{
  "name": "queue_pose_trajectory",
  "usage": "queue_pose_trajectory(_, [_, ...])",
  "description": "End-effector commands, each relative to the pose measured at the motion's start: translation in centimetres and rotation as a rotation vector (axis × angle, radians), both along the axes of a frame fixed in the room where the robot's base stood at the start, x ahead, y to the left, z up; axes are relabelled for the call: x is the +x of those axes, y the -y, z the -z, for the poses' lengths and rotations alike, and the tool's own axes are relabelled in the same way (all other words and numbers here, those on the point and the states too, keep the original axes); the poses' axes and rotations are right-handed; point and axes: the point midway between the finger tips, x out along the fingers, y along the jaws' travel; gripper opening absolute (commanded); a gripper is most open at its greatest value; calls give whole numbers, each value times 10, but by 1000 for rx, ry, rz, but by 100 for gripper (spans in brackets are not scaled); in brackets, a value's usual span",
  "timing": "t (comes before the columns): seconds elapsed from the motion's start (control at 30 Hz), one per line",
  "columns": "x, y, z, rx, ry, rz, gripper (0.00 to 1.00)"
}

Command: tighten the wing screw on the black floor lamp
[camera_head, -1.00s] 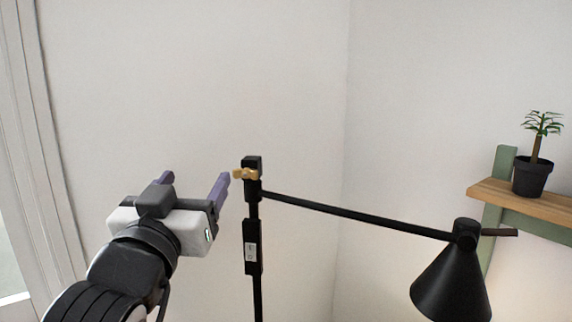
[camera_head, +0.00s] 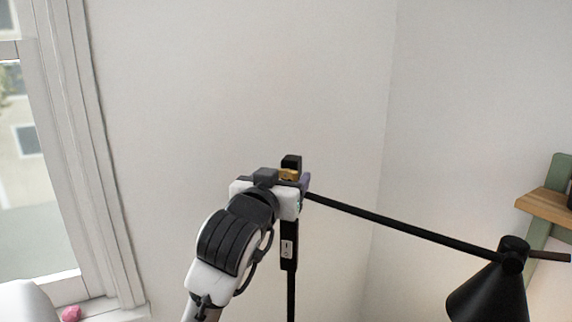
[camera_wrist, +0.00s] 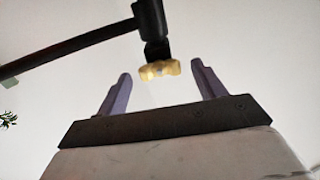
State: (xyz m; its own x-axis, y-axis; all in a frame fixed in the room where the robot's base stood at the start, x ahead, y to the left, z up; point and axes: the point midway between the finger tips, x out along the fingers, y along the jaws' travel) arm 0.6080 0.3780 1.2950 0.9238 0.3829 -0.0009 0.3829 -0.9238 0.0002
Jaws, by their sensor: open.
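The black floor lamp (camera_head: 291,255) stands upright, with its arm running right to a black cone shade (camera_head: 490,296). The brass wing screw (camera_head: 289,174) is near the top of the pole, partly hidden behind my gripper (camera_head: 288,180). In the wrist view the wing screw (camera_wrist: 159,69) lies just beyond and between the tips of my gripper (camera_wrist: 160,78). The two purple fingers are spread wide and hold nothing. A clear gap shows on each side of the screw.
The lamp's arm (camera_head: 400,226) crosses the space to the right of my gripper. A wooden shelf with a green frame (camera_head: 545,205) is at the right edge. A window (camera_head: 40,180) is on the left. The white wall behind is bare.

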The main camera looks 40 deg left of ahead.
Motion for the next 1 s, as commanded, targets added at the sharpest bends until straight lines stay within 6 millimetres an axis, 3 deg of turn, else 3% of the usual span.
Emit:
queue_pose_trajectory(0.2, [21, -9, -1, -1, -1, 0, 69])
queue_pose_trajectory(0.57, [25, -10, 0, 0, 0, 0, 68])
queue_pose_trajectory(0.9, [25, -10, 0, 0, 0, 0, 24])
queue_pose_trajectory(1.0, [25, -10, 1, 10, -4, 0, 24])
